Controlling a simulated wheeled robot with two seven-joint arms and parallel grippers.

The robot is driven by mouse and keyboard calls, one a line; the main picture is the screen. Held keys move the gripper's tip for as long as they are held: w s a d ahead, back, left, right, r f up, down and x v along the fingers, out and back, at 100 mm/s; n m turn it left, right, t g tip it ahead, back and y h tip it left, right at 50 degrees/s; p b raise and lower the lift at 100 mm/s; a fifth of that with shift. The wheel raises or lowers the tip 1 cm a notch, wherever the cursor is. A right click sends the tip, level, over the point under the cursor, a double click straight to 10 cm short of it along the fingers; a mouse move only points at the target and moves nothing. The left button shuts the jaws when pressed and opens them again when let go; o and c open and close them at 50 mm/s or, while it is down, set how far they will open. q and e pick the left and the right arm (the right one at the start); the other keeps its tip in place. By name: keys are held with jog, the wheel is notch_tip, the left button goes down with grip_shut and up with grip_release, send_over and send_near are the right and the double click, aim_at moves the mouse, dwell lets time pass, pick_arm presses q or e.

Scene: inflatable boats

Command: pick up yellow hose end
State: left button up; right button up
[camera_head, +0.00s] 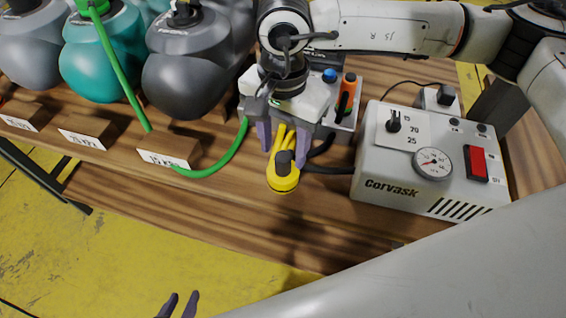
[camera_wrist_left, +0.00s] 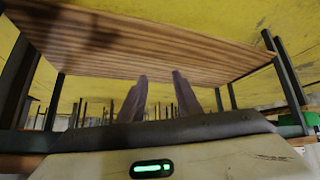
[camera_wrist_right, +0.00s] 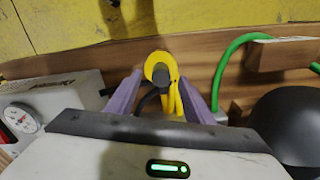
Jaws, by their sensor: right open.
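The yellow hose end (camera_head: 283,184) is a yellow round fitting with a dark plug-like tip, at the front of the wooden bench, with yellow hose behind it. My right gripper (camera_head: 284,155) reaches down over it with its purple fingers apart. In the right wrist view the yellow hose end (camera_wrist_right: 161,62) shows between and just beyond the fingertips of the right gripper (camera_wrist_right: 164,86); I cannot tell whether they touch it. My left gripper (camera_head: 180,302) is open and empty at the bottom of the head view, and in the left wrist view (camera_wrist_left: 158,78) it faces the bench from below.
A grey Corvask pump (camera_head: 430,165) with gauge and red switch stands right of the hose end. A green hose (camera_head: 226,160) curves close on the left. Several folded boats (camera_head: 190,75) sit behind labelled wooden blocks (camera_head: 168,158). The bench front (camera_head: 250,225) is clear.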

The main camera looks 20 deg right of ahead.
aim_at(283, 156)
notch_tip(283, 156, down, 4)
jog(key=shift+w+r+p, duration=0.1)
jog(key=shift+p, duration=0.35)
jog(key=shift+f, duration=0.4)
pick_arm(q)
jog(key=shift+w+r, duration=0.85)
jog(key=shift+r, duration=0.2)
pick_arm(e)
jog(key=c, duration=1.1)
pick_arm(q)
jog(key=shift+s+f, duration=0.15)
jog(key=shift+s, duration=0.15)
pick_arm(e)
jog(key=shift+c, duration=0.4)
jog(key=shift+w+r, duration=0.1)
